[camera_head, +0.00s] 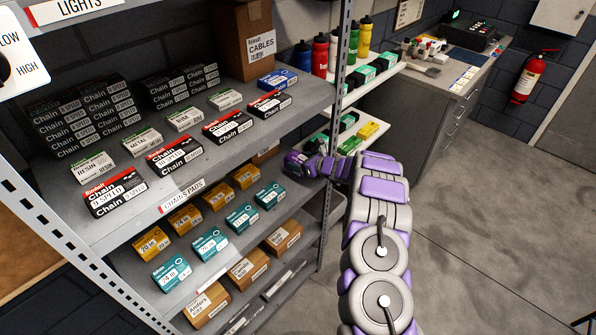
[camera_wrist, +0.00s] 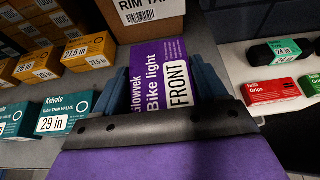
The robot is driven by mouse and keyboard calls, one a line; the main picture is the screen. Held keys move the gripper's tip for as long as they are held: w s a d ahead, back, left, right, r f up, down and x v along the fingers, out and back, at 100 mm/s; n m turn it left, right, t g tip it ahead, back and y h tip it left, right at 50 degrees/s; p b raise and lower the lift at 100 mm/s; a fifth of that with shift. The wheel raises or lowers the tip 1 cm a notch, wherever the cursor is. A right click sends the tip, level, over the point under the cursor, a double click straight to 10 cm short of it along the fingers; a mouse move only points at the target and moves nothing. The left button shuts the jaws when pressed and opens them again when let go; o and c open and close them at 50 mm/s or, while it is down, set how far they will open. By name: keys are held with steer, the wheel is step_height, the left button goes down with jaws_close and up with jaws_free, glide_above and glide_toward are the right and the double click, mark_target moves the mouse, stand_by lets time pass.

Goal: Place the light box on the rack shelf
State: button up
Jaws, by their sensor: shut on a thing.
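The purple light box (camera_wrist: 158,85), marked "Bike light FRONT", is between the two dark blue fingers of my gripper (camera_wrist: 165,88) in the wrist view. The fingers are shut on its sides. In the head view my gripper (camera_head: 308,167) is at the right end of the rack's middle level, beside the upright post. The box is too small there to tell apart from my purple arm parts. The grey rack shelf (camera_wrist: 98,88) shows to the left of the box in the wrist view. I cannot tell whether the box touches it.
A cardboard rim tape box (camera_wrist: 150,18) stands just beyond the light box. Orange tube boxes (camera_wrist: 88,53) and teal boxes (camera_wrist: 66,112) are on the left. A white shelf with grips boxes (camera_wrist: 272,91) is on the right. The rack post (camera_head: 338,95) stands close to my arm.

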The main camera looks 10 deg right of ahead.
steer(key=shift+a+f, duration=0.1)
steer(key=shift+f, duration=0.6)
steer(key=f, duration=0.2)
steer(key=shift+d+f, duration=0.25)
steer(key=shift+f, duration=0.1)
steer(key=shift+d+r, duration=0.1)
steer(key=shift+d, duration=0.05)
steer(key=o, duration=1.1)
steer(key=shift+a+b, duration=0.25)
steer(key=shift+b, duration=0.1)
steer(key=shift+d, duration=0.1)
steer(key=shift+r, duration=0.1)
steer(key=p+v, duration=0.1)
steer(key=v, duration=1.1)
steer(key=shift+d, duration=0.1)
steer(key=shift+s+f, duration=0.1)
steer(key=shift+f, duration=0.15)
